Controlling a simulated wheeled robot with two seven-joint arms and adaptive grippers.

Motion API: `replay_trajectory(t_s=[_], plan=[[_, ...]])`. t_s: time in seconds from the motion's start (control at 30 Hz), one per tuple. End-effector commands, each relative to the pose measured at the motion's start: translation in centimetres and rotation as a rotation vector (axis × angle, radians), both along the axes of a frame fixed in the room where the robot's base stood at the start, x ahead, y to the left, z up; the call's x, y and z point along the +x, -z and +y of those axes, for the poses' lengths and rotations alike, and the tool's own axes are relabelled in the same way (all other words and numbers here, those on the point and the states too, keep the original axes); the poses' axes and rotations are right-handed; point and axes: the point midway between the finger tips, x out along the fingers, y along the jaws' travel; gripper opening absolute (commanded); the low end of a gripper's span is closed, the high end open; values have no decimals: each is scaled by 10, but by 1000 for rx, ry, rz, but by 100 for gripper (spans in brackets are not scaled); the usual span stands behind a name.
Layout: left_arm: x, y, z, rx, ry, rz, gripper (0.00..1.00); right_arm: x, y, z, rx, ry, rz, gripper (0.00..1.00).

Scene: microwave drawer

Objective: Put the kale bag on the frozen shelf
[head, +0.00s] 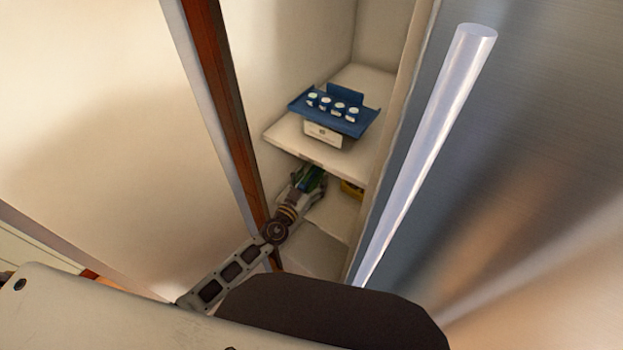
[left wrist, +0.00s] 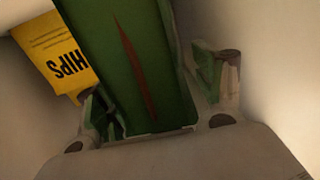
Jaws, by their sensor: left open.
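My left gripper (head: 308,180) reaches into the open cabinet at the level below the upper shelf. In the left wrist view my left gripper (left wrist: 155,95) is open, with one finger on each side of a green bag (left wrist: 130,55) that has a reddish-brown streak. The green bag, which looks like the kale bag, also shows as a small green patch in the head view (head: 313,174). Whether the fingers touch it is unclear. The shelf beneath it (head: 335,217) is partly hidden by my arm. My right gripper is not in view.
A yellow bag (left wrist: 58,48) lettered "HIPS" lies beside the green one. The upper shelf (head: 285,135) bears a blue tray (head: 345,124) with several small round items and a white box. A brown-edged panel (head: 228,110) and a large door handle (head: 425,150) flank the opening.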

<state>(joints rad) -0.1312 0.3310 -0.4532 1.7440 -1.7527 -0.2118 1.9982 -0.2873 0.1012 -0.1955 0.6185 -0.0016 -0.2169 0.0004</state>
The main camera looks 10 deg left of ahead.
Motion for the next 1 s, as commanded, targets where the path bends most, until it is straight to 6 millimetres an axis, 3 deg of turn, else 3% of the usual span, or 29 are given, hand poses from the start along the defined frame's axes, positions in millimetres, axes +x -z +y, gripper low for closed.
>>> replay_trajectory(t_s=[0.27,1.0], plan=[[-12,0,4,2,0,-1,69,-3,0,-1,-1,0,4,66],[-79,0,24,1,1,0,69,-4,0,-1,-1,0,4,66]])
